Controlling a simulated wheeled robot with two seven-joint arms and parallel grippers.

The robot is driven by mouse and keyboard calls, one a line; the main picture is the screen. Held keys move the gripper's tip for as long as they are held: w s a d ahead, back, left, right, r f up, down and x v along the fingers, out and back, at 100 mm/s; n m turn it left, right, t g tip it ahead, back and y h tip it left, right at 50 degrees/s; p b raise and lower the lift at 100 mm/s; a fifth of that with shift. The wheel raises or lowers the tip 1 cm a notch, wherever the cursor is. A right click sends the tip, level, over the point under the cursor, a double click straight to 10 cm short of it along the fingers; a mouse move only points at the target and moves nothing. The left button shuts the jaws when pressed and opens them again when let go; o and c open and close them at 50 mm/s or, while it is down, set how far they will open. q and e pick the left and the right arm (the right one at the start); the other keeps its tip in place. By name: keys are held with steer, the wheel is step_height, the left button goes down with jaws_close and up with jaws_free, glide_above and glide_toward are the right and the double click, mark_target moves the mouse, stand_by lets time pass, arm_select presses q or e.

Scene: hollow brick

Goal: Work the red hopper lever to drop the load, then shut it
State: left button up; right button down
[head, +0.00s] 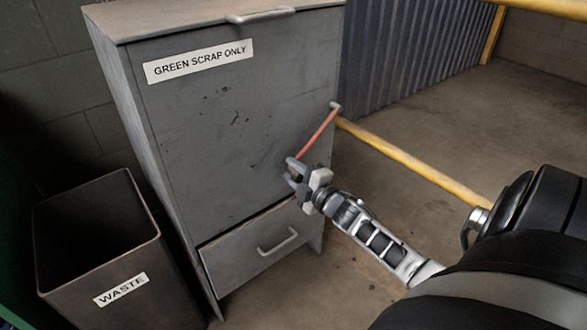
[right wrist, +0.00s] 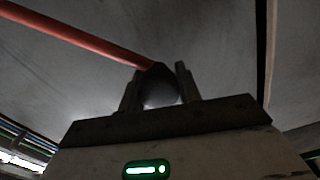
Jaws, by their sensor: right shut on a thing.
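The red lever (head: 318,133) is on the front of the grey hopper (head: 215,130), near its right edge. It slants from upper right down to lower left, and also shows as a red bar in the right wrist view (right wrist: 85,36). My right gripper (head: 294,171) is shut on the dark knob (right wrist: 158,83) at the lever's lower end; the fingers partly hide it. Below, the hopper's drawer (head: 245,262) looks closed or nearly so. The hopper's inside is hidden. My left gripper is not in view.
A dark open bin marked WASTE (head: 97,245) stands left of the hopper. A yellow rail (head: 415,164) runs low on the right, behind my right arm. Corrugated blue-grey panelling (head: 400,50) stands behind. Open concrete floor lies to the right.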

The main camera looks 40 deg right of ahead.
steer(key=shift+w+d+r, duration=0.1)
steer(key=shift+d+r, duration=0.2)
steer(key=shift+r, duration=0.25)
steer(key=c, duration=1)
jaws_free()
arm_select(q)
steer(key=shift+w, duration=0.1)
arm_select(e)
steer(key=shift+f, duration=0.15)
steer(key=shift+a+f, duration=0.15)
arm_select(q)
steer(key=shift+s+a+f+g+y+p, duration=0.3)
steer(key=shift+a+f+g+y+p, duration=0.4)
steer(key=shift+p, duration=0.9)
arm_select(e)
steer(key=s+a, duration=0.1)
steer(key=s, duration=1.5)
steer(key=shift+a, duration=0.15)
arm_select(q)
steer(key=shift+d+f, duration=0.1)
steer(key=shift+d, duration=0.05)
